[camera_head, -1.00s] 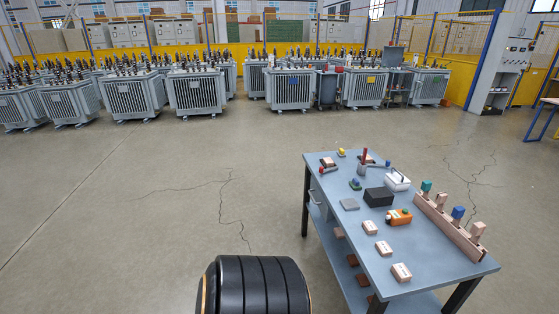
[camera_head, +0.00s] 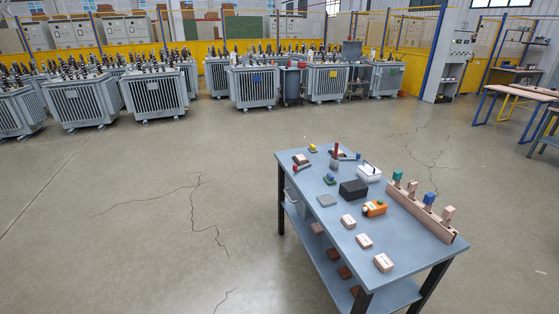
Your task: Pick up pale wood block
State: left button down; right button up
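Pale wood blocks lie on a blue-grey workbench (camera_head: 335,258) right of centre. Three of them form a row along the near part of the top: a far block (camera_head: 347,221), a middle block (camera_head: 364,241) and a near block (camera_head: 383,263). They lie flat, apart from each other, with small dark marks on top. I cannot tell which one the task means. Neither of my grippers is in view.
A long wooden rack (camera_head: 421,212) with upright coloured pieces stands along the bench's right edge. A black box (camera_head: 353,190), an orange item (camera_head: 374,208) and a white case (camera_head: 370,173) lie mid-bench. Brown blocks (camera_head: 344,272) sit on the lower shelf. The floor left of the bench is clear.

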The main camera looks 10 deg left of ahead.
aim_at(302, 159)
jog(key=i+z, duration=0.1)
jog(key=z, duration=0.45)
jog(key=i+j+z, duration=0.35)
jog(key=j, duration=0.3)
jog(key=i+j+z, duration=0.4)
jog(key=j, duration=0.4)
jog(key=i+j+z, duration=0.2)
jog(key=j, duration=0.2)
